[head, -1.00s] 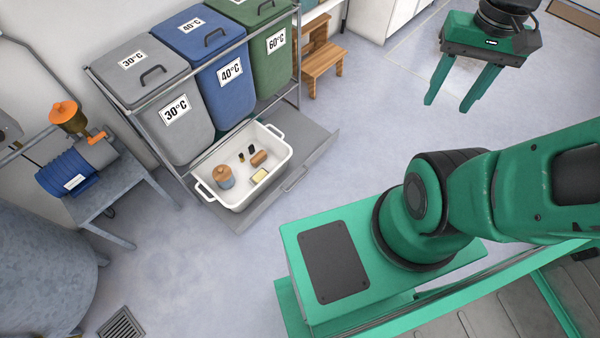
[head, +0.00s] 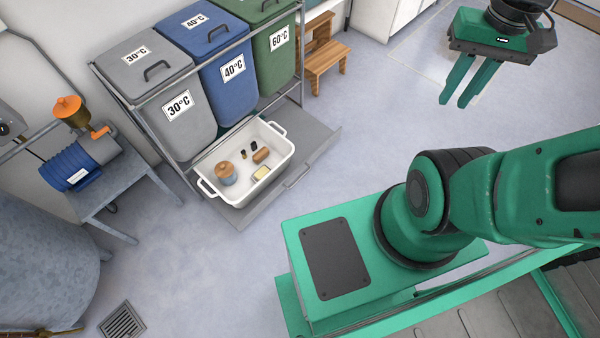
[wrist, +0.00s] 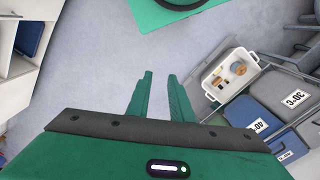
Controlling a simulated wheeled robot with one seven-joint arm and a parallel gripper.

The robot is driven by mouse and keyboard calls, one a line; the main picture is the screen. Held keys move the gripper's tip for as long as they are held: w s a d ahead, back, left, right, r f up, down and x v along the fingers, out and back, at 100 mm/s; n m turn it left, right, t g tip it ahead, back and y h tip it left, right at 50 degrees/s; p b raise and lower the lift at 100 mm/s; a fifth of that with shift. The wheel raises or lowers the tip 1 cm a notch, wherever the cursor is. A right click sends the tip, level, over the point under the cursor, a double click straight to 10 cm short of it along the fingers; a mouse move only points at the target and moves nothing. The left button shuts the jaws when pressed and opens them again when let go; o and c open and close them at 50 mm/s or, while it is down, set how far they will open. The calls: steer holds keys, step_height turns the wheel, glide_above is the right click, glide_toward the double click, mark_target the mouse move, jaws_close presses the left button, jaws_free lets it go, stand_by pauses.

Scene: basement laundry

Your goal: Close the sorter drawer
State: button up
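The sorter is a metal frame with grey, blue and green lidded bins (head: 228,80). Its grey drawer (head: 318,148) stands pulled out at floor level below the bins, with its front edge and handle facing my base. A white tub (head: 240,195) sits on the drawer and also shows in the wrist view (wrist: 207,78). My gripper (head: 453,104) is in the air at the upper right, well apart from the drawer, and holds nothing. In the wrist view its two fingers (wrist: 160,75) have a narrow gap between them.
The tub holds a lidded jar (head: 225,174) and several small items. A wooden step stool (head: 320,58) stands right of the sorter. A metal bench with a blue pump (head: 78,165) is on the left. The floor between drawer and gripper is clear.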

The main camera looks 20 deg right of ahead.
steer(key=w+f+n, duration=0.1)
steer(key=w, duration=0.2)
steer(key=w+d+f+n, duration=0.1)
steer(key=w+n, duration=0.1)
steer(key=w, duration=0.2)
steer(key=w+f+n, duration=0.1)
steer(key=w, duration=0.2)
steer(key=shift+w+d, duration=0.15)
steer(key=shift+d, duration=0.2)
jaws_close()
steer(key=w+f+n+y, duration=0.1)
steer(key=w+f+n, duration=0.9)
steer(key=w+f, duration=0.7)
steer(key=w+a+f+n+t+y, duration=0.1)
steer(key=w+a+f+n, duration=0.2)
steer(key=f, duration=0.5)
steer(key=w+a+f+n+y, duration=0.1)
steer(key=w+f+n, duration=0.2)
steer(key=w+f, duration=0.4)
steer(key=n+t+y, duration=0.2)
steer(key=n+y, duration=0.2)
steer(key=n, duration=0.5)
glide_toward(289, 179)
steer(key=x, duration=0.4)
steer(key=shift+w+f, duration=0.15)
steer(key=shift+f, duration=0.05)
steer(key=shift+a, duration=0.1)
